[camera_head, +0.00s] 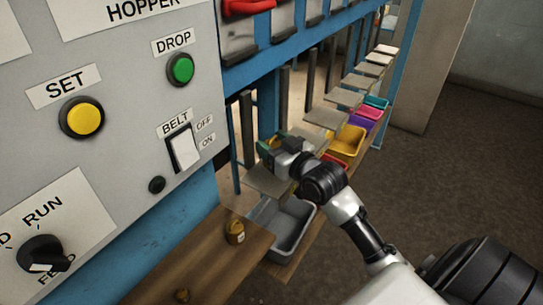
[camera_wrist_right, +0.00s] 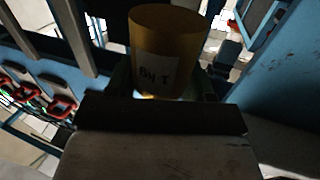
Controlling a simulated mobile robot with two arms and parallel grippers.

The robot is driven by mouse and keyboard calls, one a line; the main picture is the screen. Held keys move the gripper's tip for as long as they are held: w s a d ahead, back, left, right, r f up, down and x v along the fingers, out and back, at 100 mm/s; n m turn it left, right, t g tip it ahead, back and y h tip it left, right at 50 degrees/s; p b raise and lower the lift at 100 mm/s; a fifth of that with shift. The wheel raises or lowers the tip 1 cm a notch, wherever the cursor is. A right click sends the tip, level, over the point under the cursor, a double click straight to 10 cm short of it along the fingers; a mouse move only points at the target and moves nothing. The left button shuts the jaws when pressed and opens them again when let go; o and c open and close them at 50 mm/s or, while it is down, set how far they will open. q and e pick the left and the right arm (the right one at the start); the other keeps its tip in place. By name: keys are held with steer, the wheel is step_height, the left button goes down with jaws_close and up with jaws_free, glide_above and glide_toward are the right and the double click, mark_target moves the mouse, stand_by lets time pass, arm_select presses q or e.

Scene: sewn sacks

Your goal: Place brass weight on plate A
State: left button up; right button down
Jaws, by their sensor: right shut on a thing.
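My right gripper (camera_head: 274,145) is shut on a brass weight, above the nearest grey plate (camera_head: 268,183) in the head view. In the right wrist view the brass weight (camera_wrist_right: 165,40) is a golden cylinder with a pale label, upside down in the picture, reading about "1 kg". In the head view the gripper and wrist hide most of it. I cannot tell whether the weight touches a plate. Several flat grey plates run back in a row; no letter A is readable on any. My left gripper is not in view.
A smaller brass weight (camera_head: 235,232) stands on the wooden shelf (camera_head: 200,260). A grey bin (camera_head: 287,228) sits below the nearest plate, with a yellow bin (camera_head: 347,146) and other coloured bins farther back. The control panel (camera_head: 110,130) fills the left. Dark posts (camera_head: 247,130) stand behind the plates.

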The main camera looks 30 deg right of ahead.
steer(key=shift+w+a+f, duration=0.15)
steer(key=shift+f, duration=1.75)
steer(key=shift+f, duration=0.15)
steer(key=shift+c, duration=2.1)
jaws_free()
steer(key=shift+f, duration=0.1)
